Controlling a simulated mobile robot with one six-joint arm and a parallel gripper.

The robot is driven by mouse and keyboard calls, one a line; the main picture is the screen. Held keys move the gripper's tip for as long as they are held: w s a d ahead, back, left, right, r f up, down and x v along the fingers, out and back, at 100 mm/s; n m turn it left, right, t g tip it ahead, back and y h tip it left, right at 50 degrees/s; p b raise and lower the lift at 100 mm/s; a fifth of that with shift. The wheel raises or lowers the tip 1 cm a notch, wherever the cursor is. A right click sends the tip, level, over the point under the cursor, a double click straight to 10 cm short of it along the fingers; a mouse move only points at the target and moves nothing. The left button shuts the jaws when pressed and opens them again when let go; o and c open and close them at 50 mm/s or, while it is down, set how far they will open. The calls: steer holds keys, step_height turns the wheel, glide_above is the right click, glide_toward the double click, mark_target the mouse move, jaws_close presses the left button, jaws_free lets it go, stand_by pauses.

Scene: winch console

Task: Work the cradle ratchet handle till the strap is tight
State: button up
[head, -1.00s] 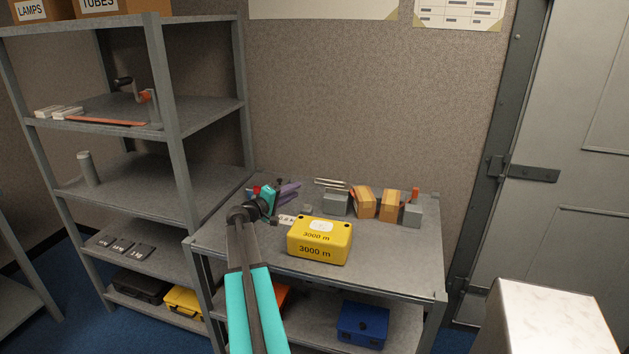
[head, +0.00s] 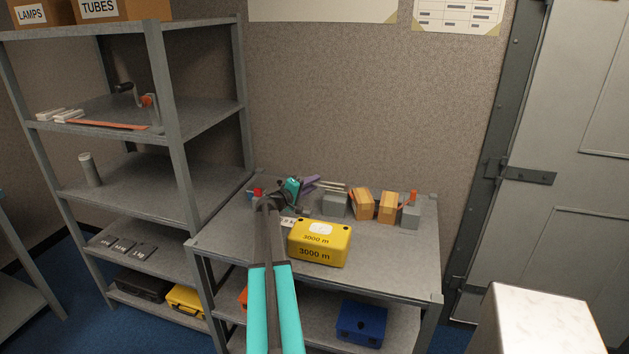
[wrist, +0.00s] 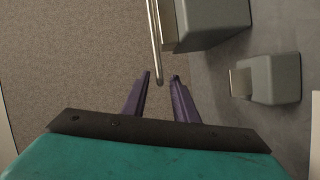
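The cradle stands at the back of the grey bench: two grey blocks (head: 335,204) with wooden pieces (head: 362,204) between them and a dark strap low down. A pale metal handle (head: 330,186) of thin parallel bars sticks out left from the left block. In the wrist view one bar of the handle (wrist: 156,45) comes down from the top, its end level with my fingertips. My gripper (head: 313,183) is left of the handle; its purple fingers (wrist: 161,78) are open, with the bar's end between or just beyond the tips. I cannot tell whether they touch it.
A yellow box (head: 319,243) marked 3000 m stands at the bench's front, close to my arm. An orange lever (head: 412,197) stands by the right grey block. A shelf unit (head: 171,90) rises at left. The bench's right front is clear.

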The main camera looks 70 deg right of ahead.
steer(key=shift+s+d, duration=0.2)
steer(key=shift+d, duration=0.45)
